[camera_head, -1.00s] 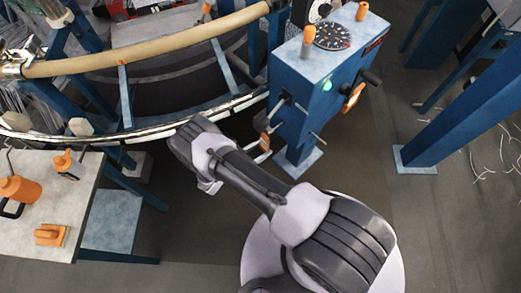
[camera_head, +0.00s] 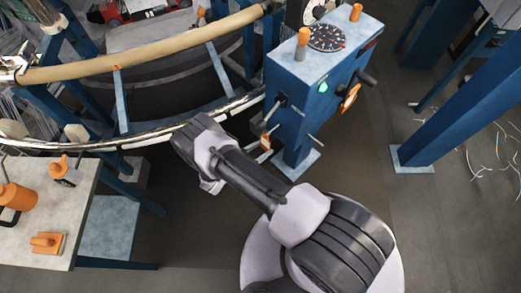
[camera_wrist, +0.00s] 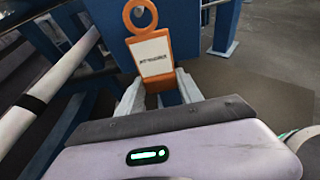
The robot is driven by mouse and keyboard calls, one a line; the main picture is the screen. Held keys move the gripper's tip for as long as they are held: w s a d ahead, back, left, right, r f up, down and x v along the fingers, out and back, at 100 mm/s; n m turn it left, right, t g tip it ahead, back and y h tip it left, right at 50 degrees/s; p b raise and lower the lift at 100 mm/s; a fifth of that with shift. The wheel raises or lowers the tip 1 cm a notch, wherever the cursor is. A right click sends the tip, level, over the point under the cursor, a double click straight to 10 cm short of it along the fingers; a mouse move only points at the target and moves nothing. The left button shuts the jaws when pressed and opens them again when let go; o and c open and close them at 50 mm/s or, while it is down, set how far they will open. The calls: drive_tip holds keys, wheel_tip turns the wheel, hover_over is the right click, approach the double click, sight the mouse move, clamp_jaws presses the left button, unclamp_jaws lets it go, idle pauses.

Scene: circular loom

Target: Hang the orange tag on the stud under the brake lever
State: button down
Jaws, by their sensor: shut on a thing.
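The orange tag (camera_wrist: 152,55) has a ring at its top and a white printed label. My gripper (camera_wrist: 160,92) is shut on its lower end in the wrist view, ring pointing away. In the head view the tag (camera_head: 265,142) shows just left of the blue control post (camera_head: 290,103), beyond my forearm; my fingers are mostly hidden there. Thin metal rods and a dark lever (camera_head: 276,104) stick out of the post's left face. A rod (camera_head: 314,141) projects from its near face. I cannot tell which is the stud. The ring looks empty.
A black handle (camera_head: 367,77) and another orange-rimmed piece (camera_head: 349,98) are on the post's right side. The loom's curved rail (camera_head: 150,136) passes close to my wrist. A table (camera_head: 70,225) with orange tools stands at left.

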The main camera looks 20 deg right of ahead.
idle(0.4)
drive_tip(key=shift+w+d, duration=0.15)
drive_tip(key=shift+d, duration=0.05)
drive_tip(key=shift+f+b, duration=0.2)
drive_tip(key=shift+b, duration=0.25)
drive_tip(key=c, duration=0.7)
unclamp_jaws()
drive_tip(key=v, duration=0.9)
drive_tip(key=shift+f, duration=0.3)
